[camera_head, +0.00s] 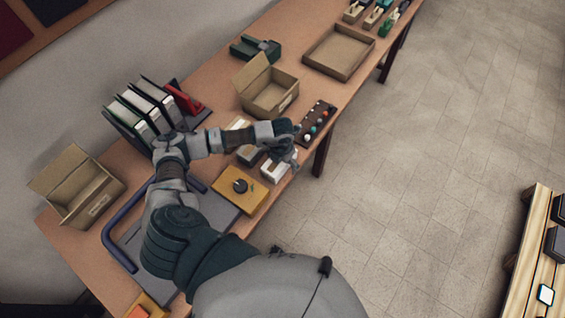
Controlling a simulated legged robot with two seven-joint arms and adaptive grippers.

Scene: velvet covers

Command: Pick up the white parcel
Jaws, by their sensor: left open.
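A small white parcel (272,172) lies on the brown table (118,163) near its front edge. My left gripper (293,161) is just above and beside the parcel's far right end. It is open, and part of the parcel is hidden behind it. I cannot tell whether the fingers touch the parcel. My right gripper is not in view.
A yellow box with a dark knob (240,190) and a small grey box (249,157) are close by. A dark tray of small coloured pieces (318,120), an open cardboard box (268,94) and upright binders (150,104) stand around.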

